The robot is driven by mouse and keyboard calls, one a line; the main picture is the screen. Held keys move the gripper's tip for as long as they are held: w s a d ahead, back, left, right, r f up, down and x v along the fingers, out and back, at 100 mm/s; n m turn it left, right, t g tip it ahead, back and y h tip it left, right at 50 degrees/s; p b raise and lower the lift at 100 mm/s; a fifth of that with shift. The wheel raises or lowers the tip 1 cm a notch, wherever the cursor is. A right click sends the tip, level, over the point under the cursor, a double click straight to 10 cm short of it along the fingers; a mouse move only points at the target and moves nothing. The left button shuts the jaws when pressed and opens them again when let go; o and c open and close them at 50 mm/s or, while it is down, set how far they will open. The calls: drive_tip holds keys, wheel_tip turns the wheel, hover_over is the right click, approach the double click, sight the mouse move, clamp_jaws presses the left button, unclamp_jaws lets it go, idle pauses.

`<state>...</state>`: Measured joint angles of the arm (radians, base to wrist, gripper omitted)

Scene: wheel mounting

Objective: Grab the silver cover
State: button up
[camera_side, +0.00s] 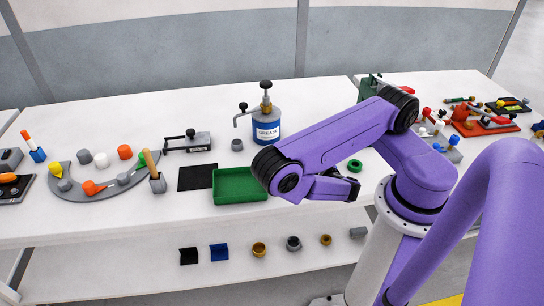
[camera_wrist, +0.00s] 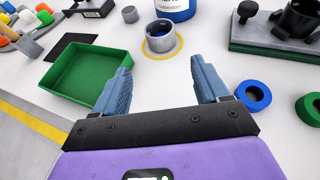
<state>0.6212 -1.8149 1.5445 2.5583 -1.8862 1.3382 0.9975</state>
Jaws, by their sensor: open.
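A silver-grey hollow cylinder (camera_wrist: 161,40), which looks like the silver cover, stands upright on a yellow ring marking in the wrist view. Its opening faces up and shows a dark blue inside. My gripper (camera_wrist: 162,66) is open and empty, with its two blue-grey fingers apart. The cylinder is ahead of the fingertips, roughly centred between them and not touched. A smaller grey cylinder (camera_wrist: 130,14) stands farther left; it also shows in the side view (camera_side: 237,145). In the side view my arm hides the fingers and the larger cylinder.
A green tray (camera_wrist: 88,75) lies left of my gripper, with a black mat (camera_wrist: 75,46) beyond it. The grease can (camera_side: 267,125) stands behind the cylinder. A blue ring (camera_wrist: 254,95) and a green ring (camera_wrist: 309,108) lie right, before a green-based fixture (camera_wrist: 265,38).

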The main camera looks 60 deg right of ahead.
drive_tip(key=shift+x, duration=0.8)
drive_tip(key=x, duration=1.4)
drive_tip(key=shift+w+f, duration=0.25)
drive_tip(key=shift+w, duration=0.1)
drive_tip(key=c, duration=0.9)
drive_tip(key=shift+c, duration=0.2)
drive_tip(key=shift+r, duration=0.15)
